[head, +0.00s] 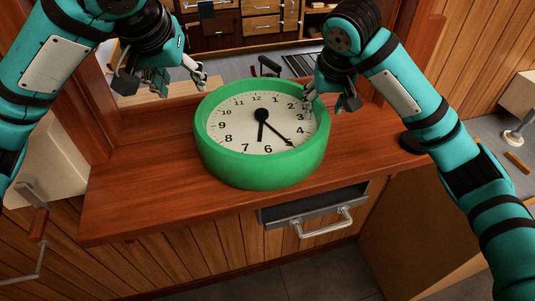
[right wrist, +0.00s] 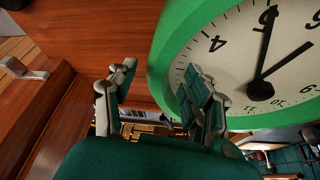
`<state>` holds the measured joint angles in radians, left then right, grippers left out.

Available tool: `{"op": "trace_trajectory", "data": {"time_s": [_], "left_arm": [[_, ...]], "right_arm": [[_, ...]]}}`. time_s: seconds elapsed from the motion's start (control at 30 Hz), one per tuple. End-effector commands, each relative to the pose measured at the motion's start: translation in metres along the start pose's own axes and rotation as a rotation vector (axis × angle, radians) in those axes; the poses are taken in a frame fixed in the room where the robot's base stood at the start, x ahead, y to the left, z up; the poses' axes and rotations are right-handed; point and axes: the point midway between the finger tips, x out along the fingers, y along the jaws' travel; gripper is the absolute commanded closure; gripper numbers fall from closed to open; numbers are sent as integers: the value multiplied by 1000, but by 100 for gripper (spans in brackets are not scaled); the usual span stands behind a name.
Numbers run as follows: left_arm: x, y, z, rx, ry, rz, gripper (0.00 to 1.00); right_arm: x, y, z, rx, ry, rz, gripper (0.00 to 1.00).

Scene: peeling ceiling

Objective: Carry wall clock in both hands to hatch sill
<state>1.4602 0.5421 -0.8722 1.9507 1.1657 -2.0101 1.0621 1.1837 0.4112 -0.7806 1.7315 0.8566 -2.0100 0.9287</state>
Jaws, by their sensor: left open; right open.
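The wall clock (head: 262,163) has a thick green rim and a cream face with black hands. It lies face up on the reddish wooden hatch sill (head: 140,190). My left gripper (head: 165,80) is open and empty, above and apart from the clock's upper left side. My right gripper (head: 328,98) is open at the clock's upper right rim. In the right wrist view, the clock (right wrist: 240,70) fills the upper right, and one finger of my right gripper (right wrist: 162,95) overlaps its rim. I cannot tell whether that finger touches it.
A drawer with a metal handle (head: 322,224) sits under the sill. A dark round object (head: 413,142) stands at the sill's right end. Wooden frame posts flank the opening. Behind it are a grey counter and wooden drawers (head: 262,15). The sill left of the clock is clear.

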Motion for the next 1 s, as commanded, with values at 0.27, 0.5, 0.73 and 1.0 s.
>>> {"op": "trace_trajectory", "data": {"time_s": [0.27, 0.5, 0.73, 1.0], "left_arm": [[-2, 0, 0, 0, -1, 0, 49], [-2, 0, 0, 0, -1, 0, 49], [-2, 0, 0, 0, 0, 0, 49], [-2, 0, 0, 0, 0, 1, 49]], "right_arm": [[-41, 1, -2, 0, 10, 2, 49], [-91, 1, -2, 1, 8, 2, 49], [-116, 1, 0, 0, 3, 1, 49], [-120, 0, 0, 1, 0, 0, 49]]}}
